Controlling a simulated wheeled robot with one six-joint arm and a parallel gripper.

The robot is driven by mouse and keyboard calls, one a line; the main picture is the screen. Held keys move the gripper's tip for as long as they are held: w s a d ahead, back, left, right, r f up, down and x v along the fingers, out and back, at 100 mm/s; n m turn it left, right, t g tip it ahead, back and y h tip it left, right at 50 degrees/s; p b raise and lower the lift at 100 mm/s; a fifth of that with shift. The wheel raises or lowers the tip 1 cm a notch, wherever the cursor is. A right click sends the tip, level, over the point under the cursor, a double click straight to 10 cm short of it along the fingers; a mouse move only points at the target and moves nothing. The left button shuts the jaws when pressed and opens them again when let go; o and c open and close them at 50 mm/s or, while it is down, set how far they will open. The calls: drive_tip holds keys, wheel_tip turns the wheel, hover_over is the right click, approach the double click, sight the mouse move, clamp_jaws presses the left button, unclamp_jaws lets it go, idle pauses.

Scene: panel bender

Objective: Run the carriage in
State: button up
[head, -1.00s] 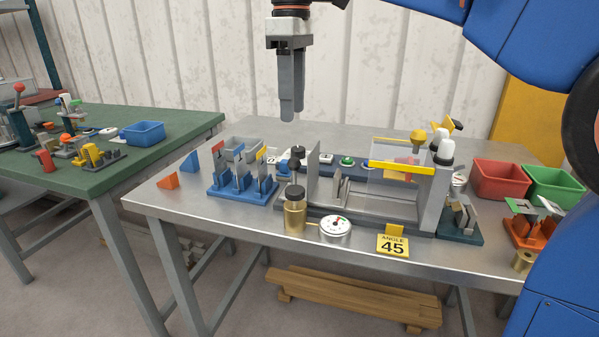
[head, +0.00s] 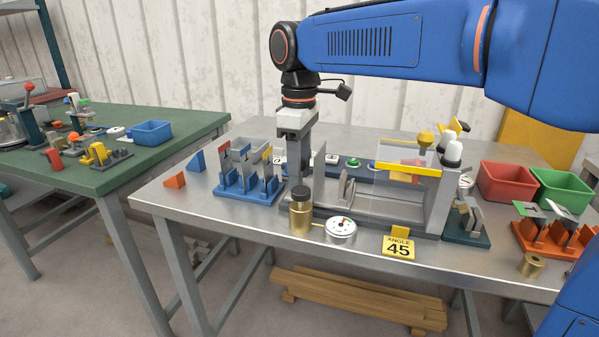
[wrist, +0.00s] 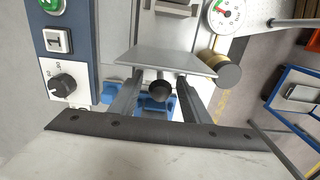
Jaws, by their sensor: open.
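The bender (head: 385,215) stands mid-table, with a low grey bed, a clear guard with a yellow edge (head: 410,169) and an upright grey plate (head: 319,165) at its left end. The same plate (wrist: 165,61) shows in the wrist view, with a black round knob (wrist: 160,91) in front of it. I cannot tell for certain which part is the carriage. My gripper (head: 296,184) points down at the bed's left end. In the wrist view its open fingers (wrist: 160,104) stand either side of the knob, with gaps visible. The knob is hidden in the head view.
A brass cylinder (head: 301,216) and dial gauge (head: 341,231) stand close in front of my gripper. A blue rack (head: 248,187) is at left, a control panel (wrist: 65,55) behind.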

drive_tip(key=shift+f, duration=0.2)
clamp_jaws()
drive_tip(key=s+d, duration=0.1)
drive_tip(key=d, duration=0.2)
drive_tip(key=s+d, duration=0.1)
drive_tip(key=d, duration=0.3)
drive_tip(key=s+d, duration=0.2)
drive_tip(key=d, duration=0.2)
drive_tip(key=shift+s+d, duration=0.1)
drive_tip(key=shift+d, duration=0.15)
unclamp_jaws()
drive_tip(key=shift+d, duration=0.15)
wheel_tip(320, 180, up, 17)
drive_tip(key=shift+r, duration=0.2)
